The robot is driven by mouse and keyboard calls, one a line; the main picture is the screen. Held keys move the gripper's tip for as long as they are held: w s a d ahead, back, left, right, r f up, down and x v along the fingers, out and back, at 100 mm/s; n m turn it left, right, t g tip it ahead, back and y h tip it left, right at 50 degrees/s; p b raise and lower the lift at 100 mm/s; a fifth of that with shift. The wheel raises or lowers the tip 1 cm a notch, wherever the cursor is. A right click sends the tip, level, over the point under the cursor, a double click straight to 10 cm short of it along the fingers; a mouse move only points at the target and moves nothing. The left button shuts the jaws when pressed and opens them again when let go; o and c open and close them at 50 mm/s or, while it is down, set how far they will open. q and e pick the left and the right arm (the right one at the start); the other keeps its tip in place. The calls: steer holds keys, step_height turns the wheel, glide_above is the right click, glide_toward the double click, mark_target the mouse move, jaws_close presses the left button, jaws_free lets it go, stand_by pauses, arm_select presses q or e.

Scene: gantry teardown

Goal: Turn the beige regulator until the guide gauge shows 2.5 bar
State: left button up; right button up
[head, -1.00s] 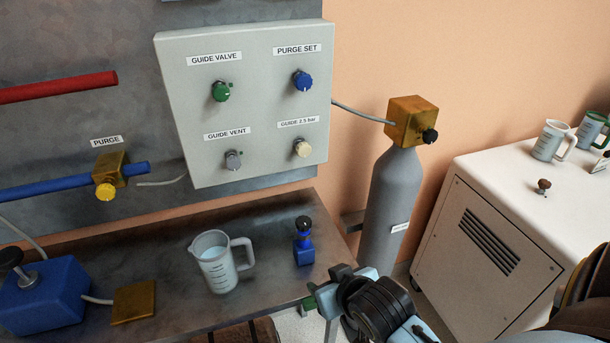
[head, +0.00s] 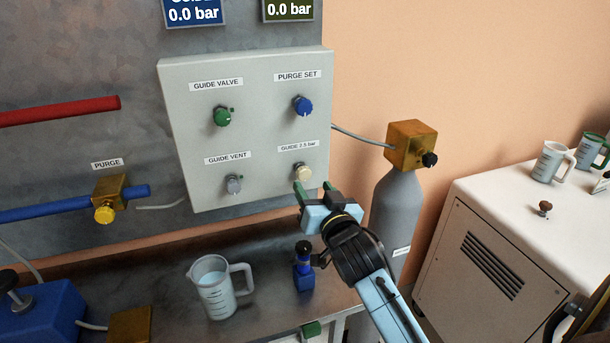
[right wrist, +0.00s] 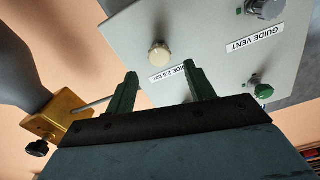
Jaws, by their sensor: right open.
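The beige regulator knob (head: 302,173) is on the grey panel (head: 190,130), under the label "GUIDE 2.5 bar". It also shows in the right wrist view (right wrist: 159,52). My right gripper (head: 312,188) is open and empty, with green fingers just below and in front of the knob. In the right wrist view the fingers (right wrist: 165,76) point toward the panel, and the knob is beyond their tips, between them and apart from them. A blue display (head: 194,13) at the top reads 0.0 bar; its heading is cut off. My left gripper is out of view.
The panel also has a green knob (head: 222,116), a blue knob (head: 302,106) and a grey knob (head: 234,184). A brass block on a grey cylinder (head: 397,205) stands right of the panel.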

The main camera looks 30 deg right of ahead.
mark_target(305, 175)
steer(key=x, duration=0.6)
steer(key=shift+w, duration=0.35)
steer(key=c, duration=1)
